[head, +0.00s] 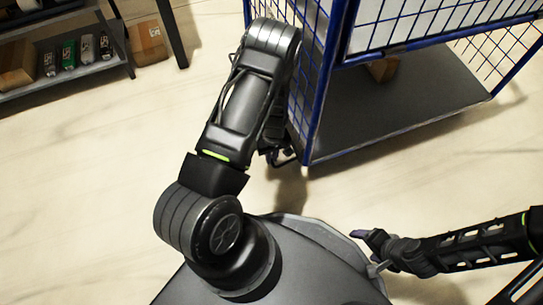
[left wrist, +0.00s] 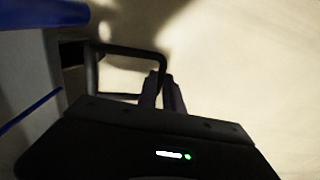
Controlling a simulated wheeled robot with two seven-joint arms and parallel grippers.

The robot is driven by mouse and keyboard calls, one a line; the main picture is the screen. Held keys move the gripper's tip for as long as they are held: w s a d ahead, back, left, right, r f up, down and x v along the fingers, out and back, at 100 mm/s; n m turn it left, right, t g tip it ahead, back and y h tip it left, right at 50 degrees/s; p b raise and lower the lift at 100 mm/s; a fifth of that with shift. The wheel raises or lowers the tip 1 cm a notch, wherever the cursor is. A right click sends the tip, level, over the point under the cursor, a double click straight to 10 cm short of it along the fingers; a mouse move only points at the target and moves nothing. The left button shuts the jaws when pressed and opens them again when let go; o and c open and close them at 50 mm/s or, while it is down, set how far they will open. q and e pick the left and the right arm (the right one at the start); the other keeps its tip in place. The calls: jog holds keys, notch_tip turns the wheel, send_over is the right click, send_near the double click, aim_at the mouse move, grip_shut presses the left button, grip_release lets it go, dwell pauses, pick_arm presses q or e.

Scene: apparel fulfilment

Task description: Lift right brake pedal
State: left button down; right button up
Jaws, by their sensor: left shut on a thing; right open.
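The brake pedal (left wrist: 128,49) is a black bent-bar loop low on the cart, left of centre in the left wrist view. My left gripper (left wrist: 163,80) is shut on the right side of this loop, with its two fingers close together. In the head view my left arm reaches to the cart's lower near corner, and the pedal (head: 287,160) shows only as a small dark shape there, partly hidden by my arm. My right gripper (head: 364,252) is open and empty at the lower right, apart from the cart.
The blue mesh cart (head: 318,90) with a grey base deck (head: 400,105) stands at the upper right; a cardboard box (head: 382,70) is inside. A shelf (head: 85,72) with several packages and another box (head: 148,42) are at the upper left. The floor at left is clear.

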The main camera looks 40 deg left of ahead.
pick_arm(q)
jog(key=shift+r, duration=0.2)
dwell(0.3)
jog(key=r+p, duration=0.1)
jog(key=w+r+p, duration=0.1)
jog(key=r, duration=0.1)
jog(key=d+r+p, duration=0.1)
jog(key=shift+w+r+p, duration=0.2)
jog(key=shift+r+p, duration=0.05)
jog(key=shift+p, duration=0.1)
jog(key=shift+s, duration=0.1)
dwell(0.4)
jog(key=c, duration=1.5)
grip_release()
